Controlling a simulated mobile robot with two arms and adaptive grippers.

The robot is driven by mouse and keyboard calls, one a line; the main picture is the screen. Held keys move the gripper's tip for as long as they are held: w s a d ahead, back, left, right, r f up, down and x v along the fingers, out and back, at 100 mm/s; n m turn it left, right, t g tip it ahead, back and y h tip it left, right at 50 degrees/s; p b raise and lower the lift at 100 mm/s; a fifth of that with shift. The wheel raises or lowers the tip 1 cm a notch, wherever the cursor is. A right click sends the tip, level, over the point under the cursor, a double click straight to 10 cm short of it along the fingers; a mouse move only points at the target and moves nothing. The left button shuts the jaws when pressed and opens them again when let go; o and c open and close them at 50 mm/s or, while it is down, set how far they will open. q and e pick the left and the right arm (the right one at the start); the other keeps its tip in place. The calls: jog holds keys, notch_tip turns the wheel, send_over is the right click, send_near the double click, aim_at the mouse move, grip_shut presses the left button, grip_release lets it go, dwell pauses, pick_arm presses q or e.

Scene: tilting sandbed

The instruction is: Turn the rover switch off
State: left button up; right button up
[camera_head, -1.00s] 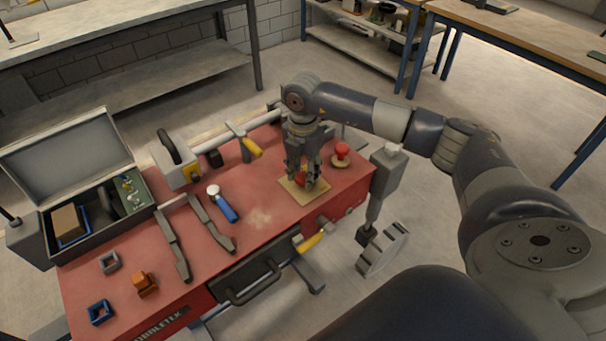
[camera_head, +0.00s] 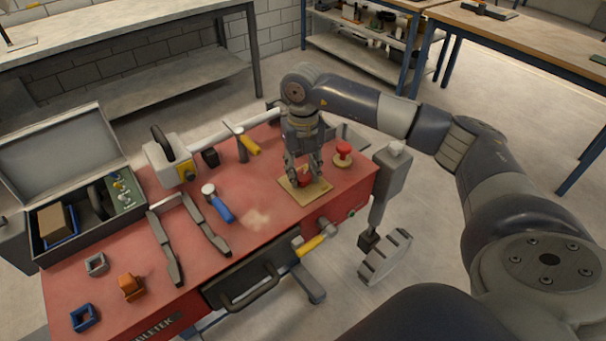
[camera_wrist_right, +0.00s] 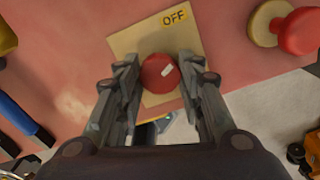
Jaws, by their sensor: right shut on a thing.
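The red rover switch knob (camera_wrist_right: 158,73) has a white mark and sits on a beige square plate (camera_wrist_right: 124,40) with a yellow OFF label (camera_wrist_right: 175,17) at its top right corner. The white mark slants toward the upper right. The plate also shows in the head view (camera_head: 291,190) on the red rover top (camera_head: 262,200). My right gripper (camera_head: 304,178) points down over the plate, its fingers on both sides of the knob and shut on it. In the head view the fingers partly hide the knob. My left gripper is not in view.
A red mushroom button (camera_head: 343,147) stands just right of the switch plate. A blue-handled tool (camera_head: 222,208), dark flat arms (camera_head: 205,222) and an open grey case (camera_head: 110,215) lie to the left. A yellow-handled lever (camera_head: 312,245) is at the front side.

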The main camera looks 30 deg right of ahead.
aim_at(303, 175)
jog(key=n+b, duration=0.1)
jog(key=n, duration=0.2)
jog(key=shift+n, duration=0.5)
jog(key=o, duration=1.1)
jog(key=shift+r, duration=0.1)
notch_tip(303, 175, up, 12)
jog(key=shift+f, duration=0.1)
dwell(0.4)
